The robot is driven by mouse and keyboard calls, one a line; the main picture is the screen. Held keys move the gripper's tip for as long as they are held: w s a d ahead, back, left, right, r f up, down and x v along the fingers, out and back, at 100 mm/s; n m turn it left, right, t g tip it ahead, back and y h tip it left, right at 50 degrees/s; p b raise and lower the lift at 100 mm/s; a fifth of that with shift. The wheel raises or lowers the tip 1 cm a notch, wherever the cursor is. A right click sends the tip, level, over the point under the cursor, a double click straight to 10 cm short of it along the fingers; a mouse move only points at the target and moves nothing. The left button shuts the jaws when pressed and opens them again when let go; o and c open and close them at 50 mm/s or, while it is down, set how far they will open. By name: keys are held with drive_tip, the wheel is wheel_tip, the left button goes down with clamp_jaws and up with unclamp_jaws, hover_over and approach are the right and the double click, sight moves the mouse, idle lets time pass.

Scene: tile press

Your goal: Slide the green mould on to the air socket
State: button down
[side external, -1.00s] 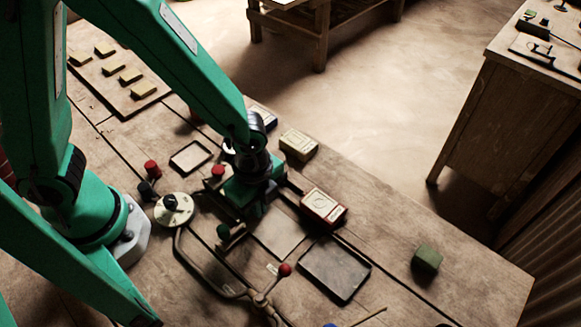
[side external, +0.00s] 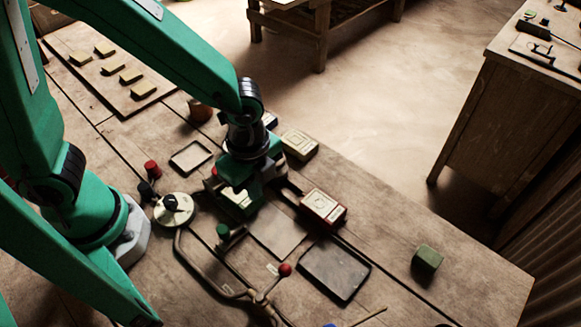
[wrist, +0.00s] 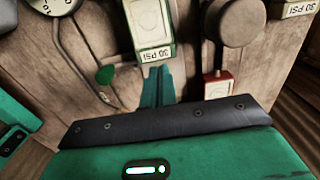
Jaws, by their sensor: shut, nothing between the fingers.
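The green mould (side external: 238,197), a pale-topped block with green sides, sits on the table by the metal rails, partly hidden by my gripper (side external: 254,200). In the wrist view the green mould (wrist: 150,28) shows a "30 PSI" label, just beyond the tips of my gripper (wrist: 157,72). My gripper's fingers are shut together with nothing between them. I cannot tell from the pictures whether they touch the mould. A green knob (side external: 223,231) stands in front of the mould; it also shows in the wrist view (wrist: 105,75). I cannot make out the air socket for certain.
A red mould (side external: 323,206) and a cream mould (side external: 299,144) stand to the right. A dial (side external: 174,209) stands left, a red-knobbed lever (side external: 285,270) in front.

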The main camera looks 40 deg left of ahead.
sight(247, 198)
drive_tip(key=shift+w+d+r, duration=0.1)
drive_tip(key=shift+d+r, duration=0.05)
drive_tip(key=shift+r, duration=1.9)
drive_tip(key=c, duration=2.1)
unclamp_jaws()
drive_tip(key=o, duration=0.7)
drive_tip(key=shift+a+f, duration=0.2)
drive_tip(key=shift+a, duration=0.1)
drive_tip(key=shift+c, duration=0.2)
drive_tip(key=o, duration=0.9)
drive_tip(key=shift+s+a+f, duration=0.15)
drive_tip(key=shift+a+f, duration=0.2)
drive_tip(key=shift+a, duration=0.15)
drive_tip(key=shift+s+a+f, duration=0.15)
drive_tip(key=shift+a+f, duration=0.15)
drive_tip(key=shift+a, duration=0.15)
drive_tip(key=shift+f, duration=0.1)
drive_tip(key=shift+f, duration=3.8)
